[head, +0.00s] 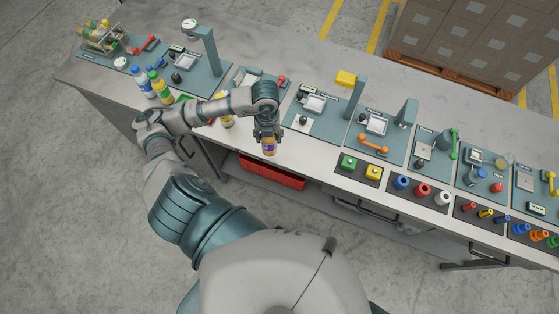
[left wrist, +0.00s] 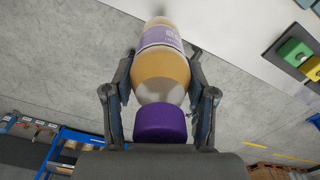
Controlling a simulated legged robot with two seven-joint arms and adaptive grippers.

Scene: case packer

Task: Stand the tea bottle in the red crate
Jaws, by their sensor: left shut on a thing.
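My left gripper (head: 267,131) is shut on a purple-capped bottle (head: 269,148) with amber contents and a purple label. The left wrist view shows the bottle (left wrist: 160,75) between both fingers (left wrist: 161,68), cap toward the wrist; the label is cut off and too unclear to name the drink. In the head view the bottle hangs by the counter's front edge, just above the red crate (head: 272,174) in the picture. The crate sits low, below the counter top; its inside is mostly hidden. My right gripper is not in view.
The counter (head: 290,152) carries a blue-capped bottle (head: 142,82), a green-capped bottle (head: 161,88) and another bottle (head: 227,119) beside my left arm. Upright stands (head: 357,97) rise behind. Button blocks (head: 347,163) and coloured parts line the right front. Concrete floor lies in front.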

